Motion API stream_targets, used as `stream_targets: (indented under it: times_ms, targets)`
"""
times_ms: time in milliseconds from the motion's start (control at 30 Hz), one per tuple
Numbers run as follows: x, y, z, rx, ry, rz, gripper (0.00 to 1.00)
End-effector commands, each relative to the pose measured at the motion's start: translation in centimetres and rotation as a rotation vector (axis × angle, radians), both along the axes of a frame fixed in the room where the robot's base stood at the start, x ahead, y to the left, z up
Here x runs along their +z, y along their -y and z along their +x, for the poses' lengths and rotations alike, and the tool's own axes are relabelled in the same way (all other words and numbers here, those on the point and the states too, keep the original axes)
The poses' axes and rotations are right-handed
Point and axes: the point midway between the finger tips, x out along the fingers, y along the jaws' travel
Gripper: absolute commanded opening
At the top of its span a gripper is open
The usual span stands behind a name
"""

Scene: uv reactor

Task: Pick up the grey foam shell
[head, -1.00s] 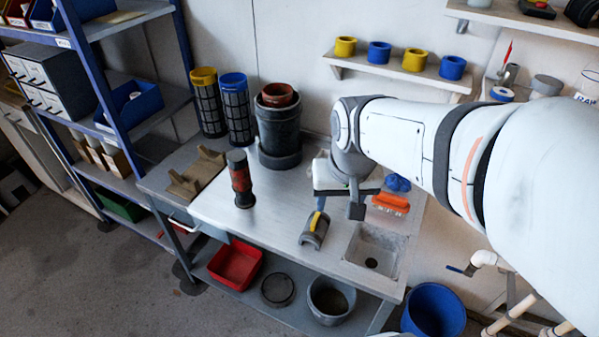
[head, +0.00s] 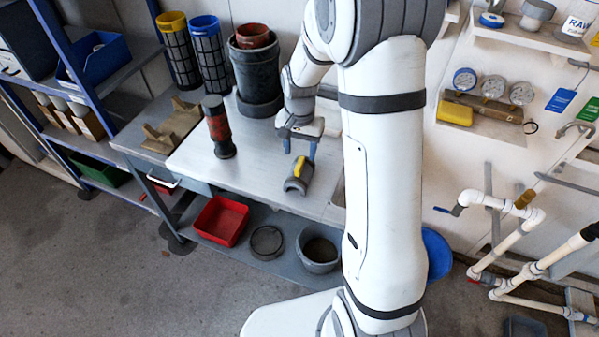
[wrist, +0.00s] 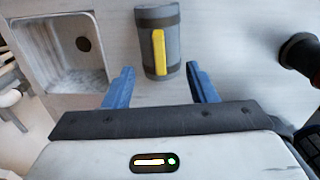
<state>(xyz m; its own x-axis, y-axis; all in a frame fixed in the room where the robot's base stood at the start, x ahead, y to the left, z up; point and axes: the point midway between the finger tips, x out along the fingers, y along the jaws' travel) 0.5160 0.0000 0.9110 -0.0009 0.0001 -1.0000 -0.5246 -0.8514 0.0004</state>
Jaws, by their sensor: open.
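The grey foam shell (head: 291,184) is a half-round grey piece with dark bands and a yellow strip along its top. It lies on the light workbench (head: 240,180) near the front edge. It also shows at the top middle of the wrist view (wrist: 146,42). My gripper (head: 300,150) is open and empty, with blue fingers pointing down, above and just behind the shell in the head view. In the wrist view, the shell lies ahead of and between the two spread fingertips (wrist: 160,70), with its near end around their level. I see no contact.
A dark upright cylinder with a red band (head: 217,128) stands left of the shell. A sink basin (wrist: 58,55) lies to one side in the wrist view. A large dark pot (head: 256,75) stands at the back. Bench surface around the shell is clear.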

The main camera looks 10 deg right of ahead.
Motion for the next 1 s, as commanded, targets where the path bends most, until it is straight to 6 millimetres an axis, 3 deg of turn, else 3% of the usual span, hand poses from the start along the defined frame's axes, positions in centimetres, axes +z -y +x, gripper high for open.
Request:
stream_targets:
  times_ms: [400, 667, 1000]
  targets:
    - [-5.4, -0.1, -0.2, 0.000, -0.001, 0.000, 0.52]
    - [-5.8, -0.1, -0.2, 0.000, 0.001, 0.000, 0.52]
    - [-5.7, -0.1, -0.2, -0.001, 0.001, 0.000, 0.25]
